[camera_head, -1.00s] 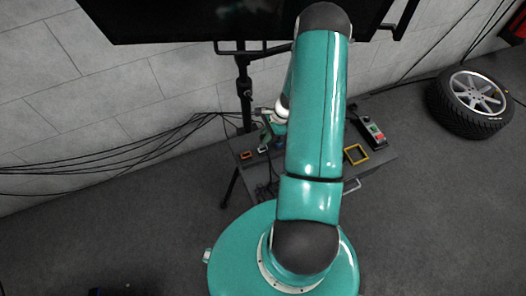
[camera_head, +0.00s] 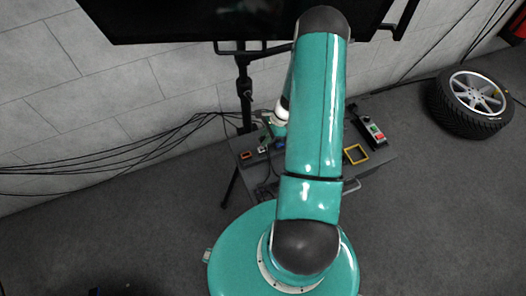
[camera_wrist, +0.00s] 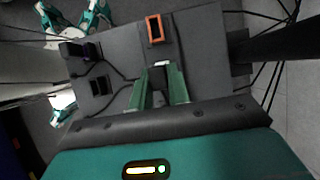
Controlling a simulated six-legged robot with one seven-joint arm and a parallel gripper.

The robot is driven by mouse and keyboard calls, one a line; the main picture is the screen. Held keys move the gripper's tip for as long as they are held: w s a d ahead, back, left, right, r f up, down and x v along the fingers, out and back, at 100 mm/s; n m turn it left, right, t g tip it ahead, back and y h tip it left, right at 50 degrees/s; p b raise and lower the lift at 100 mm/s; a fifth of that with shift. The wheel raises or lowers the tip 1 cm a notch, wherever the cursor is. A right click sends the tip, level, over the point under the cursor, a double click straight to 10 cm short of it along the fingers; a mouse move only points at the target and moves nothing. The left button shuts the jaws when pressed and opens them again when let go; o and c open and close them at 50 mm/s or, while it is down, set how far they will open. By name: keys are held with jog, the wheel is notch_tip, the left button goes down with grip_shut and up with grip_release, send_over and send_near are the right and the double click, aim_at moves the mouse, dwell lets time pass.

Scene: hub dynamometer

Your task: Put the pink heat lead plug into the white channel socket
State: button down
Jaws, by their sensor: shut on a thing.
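My gripper (camera_wrist: 161,74) has two green fingers closed around a dark body (camera_wrist: 158,98) in the wrist view. No pink shows on it, so I cannot tell its colour. A small white-edged part, seemingly the white channel socket (camera_wrist: 161,64), shows at the fingertips. I cannot tell whether the held thing touches it or is above it. In the head view the white socket (camera_head: 263,151) sits on the grey bench, right of an orange-rimmed socket (camera_head: 246,155). The orange socket (camera_wrist: 154,28) is just beyond my fingertips in the wrist view. My arm hides part of the bench.
The grey bench top (camera_head: 384,160) holds a yellow frame (camera_head: 356,154) and a black switch box (camera_head: 374,131) at the right. Black sockets (camera_wrist: 98,86) and cables lie beside my gripper. A stand post and hanging cables are behind; a wheel (camera_head: 474,103) is at the far right.

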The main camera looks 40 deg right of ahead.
jog(key=shift+f, duration=1.3)
jog(key=c, duration=1.3)
grip_release()
jog(key=shift+o, duration=0.2)
jog(key=v, duration=1.3)
jog(key=shift+r, duration=0.4)
jog(key=shift+d, duration=0.1)
